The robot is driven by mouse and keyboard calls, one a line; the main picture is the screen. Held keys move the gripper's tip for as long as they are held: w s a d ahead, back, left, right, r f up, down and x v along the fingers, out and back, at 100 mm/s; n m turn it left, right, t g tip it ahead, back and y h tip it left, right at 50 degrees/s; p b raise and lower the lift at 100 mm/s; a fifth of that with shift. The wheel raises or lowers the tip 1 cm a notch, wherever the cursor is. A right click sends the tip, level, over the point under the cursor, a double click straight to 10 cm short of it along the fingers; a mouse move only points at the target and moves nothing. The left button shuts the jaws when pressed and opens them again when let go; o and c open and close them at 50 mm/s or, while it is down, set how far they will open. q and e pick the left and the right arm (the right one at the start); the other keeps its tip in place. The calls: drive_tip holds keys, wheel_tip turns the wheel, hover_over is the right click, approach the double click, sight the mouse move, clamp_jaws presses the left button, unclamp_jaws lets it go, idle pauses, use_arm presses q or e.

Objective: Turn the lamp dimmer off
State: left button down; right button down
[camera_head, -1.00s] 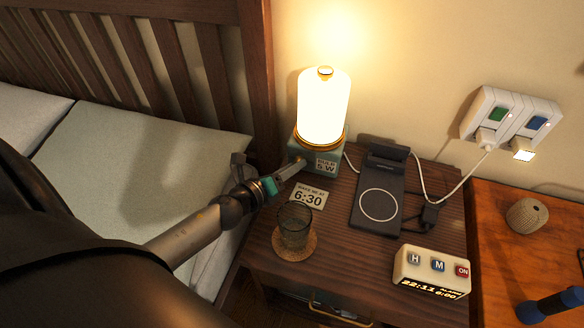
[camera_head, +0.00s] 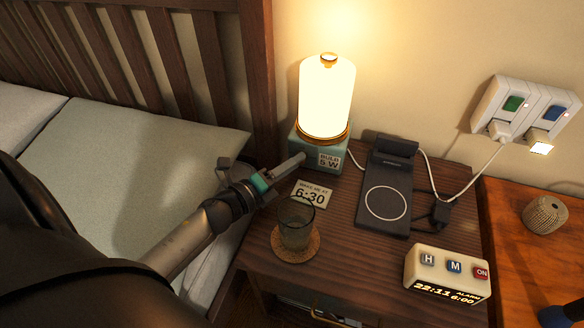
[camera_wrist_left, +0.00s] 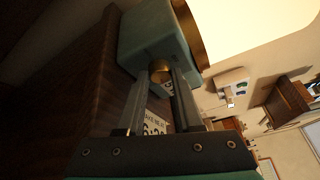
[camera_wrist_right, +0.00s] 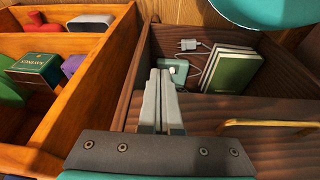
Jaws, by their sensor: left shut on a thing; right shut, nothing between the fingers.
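The lamp (camera_head: 326,97) stands lit on the nightstand, with a glowing white shade, brass rings and a teal base (camera_head: 303,146) labelled "BULB 5 W". My left gripper (camera_head: 298,160) reaches the front left of the base. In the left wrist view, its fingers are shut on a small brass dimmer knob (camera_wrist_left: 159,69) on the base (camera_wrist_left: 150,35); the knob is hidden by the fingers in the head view. My right gripper (camera_wrist_right: 161,78) is shut and empty above an open drawer and is out of the head view.
A drinking glass (camera_head: 296,224) on a cork coaster (camera_head: 284,250) and a "6:30" card (camera_head: 313,196) stand close to the left arm. A black charger pad (camera_head: 386,180) and an alarm clock (camera_head: 449,268) are further right. Green books (camera_wrist_right: 228,75) lie in the drawer.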

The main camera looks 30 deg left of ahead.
use_arm(q)
drive_tip(key=shift+f+n+t+b, duration=0.15)
drive_tip(key=shift+n+t+b, duration=0.25)
drive_tip(key=shift+n+b, duration=0.35)
use_arm(e)
drive_tip(key=shift+w+r, duration=0.25)
drive_tip(key=shift+r, duration=0.6)
drive_tip(key=shift+w+r, duration=0.2)
drive_tip(key=shift+r, duration=0.6)
use_arm(q)
drive_tip(key=c, duration=0.6)
unclamp_jaws()
drive_tip(key=shift+o, duration=0.2)
drive_tip(key=shift+s, duration=0.3)
drive_tip(key=p+v, duration=0.3)
drive_tip(key=v, duration=1.1)
drive_tip(key=shift+s+a, duration=0.25)
drive_tip(key=shift+s, duration=0.05)
use_arm(e)
wheel_tip(320, 180, down, 6)
drive_tip(key=s, duration=0.2)
drive_tip(key=shift+s+d+f+g, duration=0.15)
drive_tip(key=shift+s+f+g, duration=0.1)
drive_tip(key=shift+s+g, duration=0.05)
